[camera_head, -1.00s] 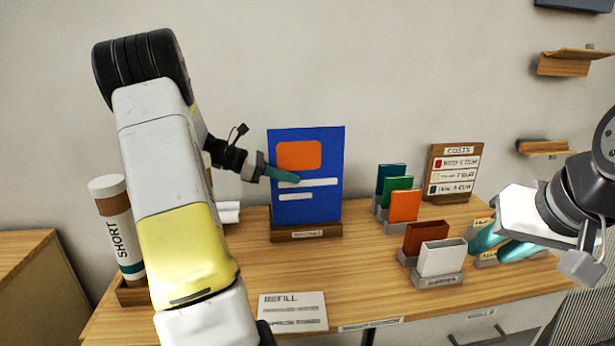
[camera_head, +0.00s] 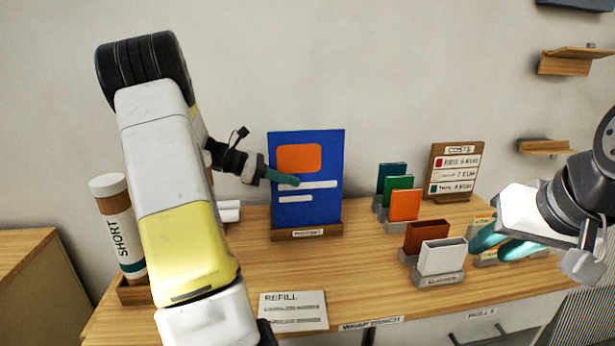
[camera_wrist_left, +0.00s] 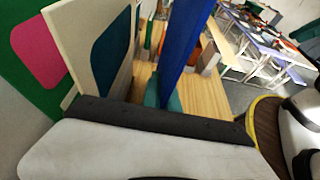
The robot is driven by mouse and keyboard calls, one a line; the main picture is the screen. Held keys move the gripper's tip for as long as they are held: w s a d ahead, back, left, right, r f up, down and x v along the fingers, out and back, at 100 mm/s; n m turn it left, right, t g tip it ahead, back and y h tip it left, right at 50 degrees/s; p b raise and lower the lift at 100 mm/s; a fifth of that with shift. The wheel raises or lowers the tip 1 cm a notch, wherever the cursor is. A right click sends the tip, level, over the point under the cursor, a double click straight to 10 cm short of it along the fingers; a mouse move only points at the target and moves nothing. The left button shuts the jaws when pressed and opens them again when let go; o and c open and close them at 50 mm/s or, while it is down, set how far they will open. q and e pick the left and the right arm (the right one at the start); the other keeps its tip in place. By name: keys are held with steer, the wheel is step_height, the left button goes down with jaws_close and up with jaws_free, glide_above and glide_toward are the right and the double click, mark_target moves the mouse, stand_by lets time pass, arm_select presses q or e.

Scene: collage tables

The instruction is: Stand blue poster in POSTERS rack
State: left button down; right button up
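The blue poster (camera_head: 322,206), with an orange block and white bars, stands nearly upright at the wooden rack (camera_head: 280,236) at the back of the table. Its lower edge is hidden behind the rack's front lip, so I cannot tell whether it rests on the bottom. My left gripper (camera_head: 284,179) is at the poster's left edge, with one teal finger across its front. In the left wrist view the blue poster (camera_wrist_left: 183,45) is edge-on between the teal fingertips, gripped. My right gripper (camera_head: 503,243) is apart from it at the right, its fingers spread and empty.
Coloured cards stand in small grey holders, including an orange card (camera_head: 405,204) and a white one (camera_head: 443,257). A COSTS board (camera_head: 453,171) stands behind. A cream poster (camera_wrist_left: 100,45) shows beside the blue one.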

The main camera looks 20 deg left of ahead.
arm_select(q)
steer(key=shift+f, duration=1.95)
steer(key=c, duration=1.6)
jaws_free()
steer(key=shift+o, duration=0.2)
